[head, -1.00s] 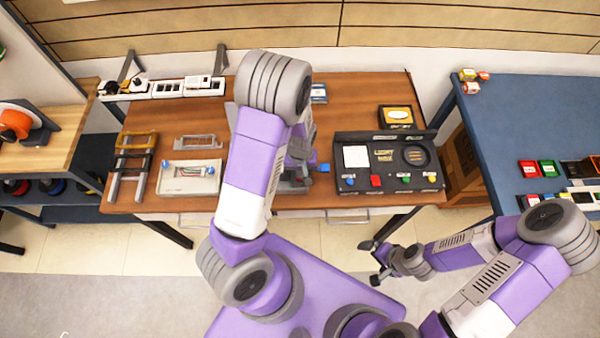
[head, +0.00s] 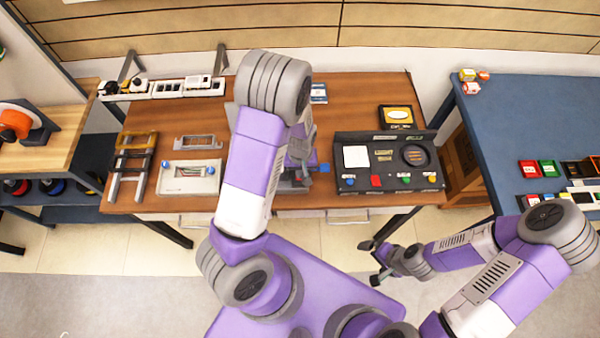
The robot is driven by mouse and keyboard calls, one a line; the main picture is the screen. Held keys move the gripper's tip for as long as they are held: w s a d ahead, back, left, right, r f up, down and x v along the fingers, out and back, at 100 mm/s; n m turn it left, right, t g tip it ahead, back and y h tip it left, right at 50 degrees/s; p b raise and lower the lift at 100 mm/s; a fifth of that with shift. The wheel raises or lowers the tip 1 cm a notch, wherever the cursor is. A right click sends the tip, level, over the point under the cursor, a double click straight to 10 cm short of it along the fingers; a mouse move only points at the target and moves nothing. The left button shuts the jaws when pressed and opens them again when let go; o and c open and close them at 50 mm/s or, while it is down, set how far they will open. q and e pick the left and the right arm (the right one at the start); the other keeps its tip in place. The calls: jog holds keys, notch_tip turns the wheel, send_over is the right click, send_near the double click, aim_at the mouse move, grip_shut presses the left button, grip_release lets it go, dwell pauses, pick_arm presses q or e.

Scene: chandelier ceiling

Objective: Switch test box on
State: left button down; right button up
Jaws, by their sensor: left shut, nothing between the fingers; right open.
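A dark box with a sloped panel (head: 389,190), which looks like the test box, stands at the right front of the wooden table.
A pale box with blue knobs (head: 188,178) and a rack (head: 132,163) stand on the table's left. A blue table (head: 530,110) is at right.

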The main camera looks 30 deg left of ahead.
pick_arm(q)
jog(key=shift+f+b, duration=0.75)
jog(key=shift+f, duration=0.2)
dwell(0.7)
jog(key=shift+r, duration=0.1)
notch_tip(320, 180, up, 7)
jog(key=p, duration=0.6)
dwell(0.4)
